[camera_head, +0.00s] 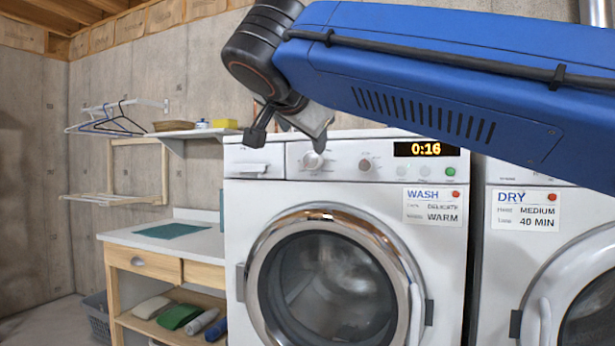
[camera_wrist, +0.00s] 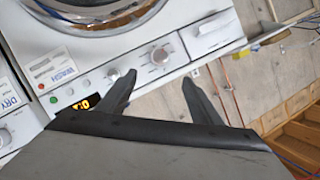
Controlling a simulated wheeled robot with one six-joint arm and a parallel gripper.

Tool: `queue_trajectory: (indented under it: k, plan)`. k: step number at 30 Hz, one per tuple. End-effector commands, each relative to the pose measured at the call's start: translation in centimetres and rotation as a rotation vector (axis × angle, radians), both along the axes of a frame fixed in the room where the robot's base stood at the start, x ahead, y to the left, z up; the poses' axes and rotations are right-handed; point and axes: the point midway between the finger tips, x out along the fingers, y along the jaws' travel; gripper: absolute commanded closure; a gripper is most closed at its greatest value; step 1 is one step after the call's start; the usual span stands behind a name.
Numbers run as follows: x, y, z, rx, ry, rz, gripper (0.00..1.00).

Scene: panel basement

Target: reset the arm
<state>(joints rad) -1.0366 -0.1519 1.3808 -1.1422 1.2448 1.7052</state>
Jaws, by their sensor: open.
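My blue arm (camera_head: 430,75) reaches in from the upper right in the head view, across the top of the washer (camera_head: 240,210). My gripper (camera_head: 287,132) hangs at the arm's left end, in front of the washer's control panel and above its left knob (camera_head: 313,160). In the wrist view my gripper (camera_wrist: 157,90) has its two dark fingers spread, with nothing between them. The washer panel, with its knobs (camera_wrist: 159,55) and lit display (camera_wrist: 84,104), shows tilted beyond the fingers. I cannot tell whether a finger touches the panel.
The dryer (camera_head: 500,240) stands right of the washer. A counter (camera_head: 170,240) with a teal mat stands left, with folded cloths on its lower shelf. A wall shelf (camera_head: 190,133) and hangers (camera_head: 105,122) are at the back left. The washer door (camera_head: 335,270) looks closed.

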Motion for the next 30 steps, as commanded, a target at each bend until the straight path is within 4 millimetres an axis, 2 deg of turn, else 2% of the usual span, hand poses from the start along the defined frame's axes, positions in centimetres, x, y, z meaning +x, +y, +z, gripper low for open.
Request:
queue_trajectory:
  k: [5,8,14,19,23,30]
  plan:
    - [0.2,-0.8,-0.6,-0.018,0.014,-0.002,0.41]
    - [0.6,-2.9,-2.5,-0.067,0.055,-0.003,0.41]
    - [1.1,-9.6,-9.5,-0.225,0.212,0.015,0.41]
    - [0.1,-15.4,-16.0,-0.338,0.355,0.050,0.41]
    - [-1.4,-19.5,-21.1,-0.404,0.460,0.087,0.41]
    - [-5.8,-25.8,-30.3,-0.480,0.633,0.176,0.41]
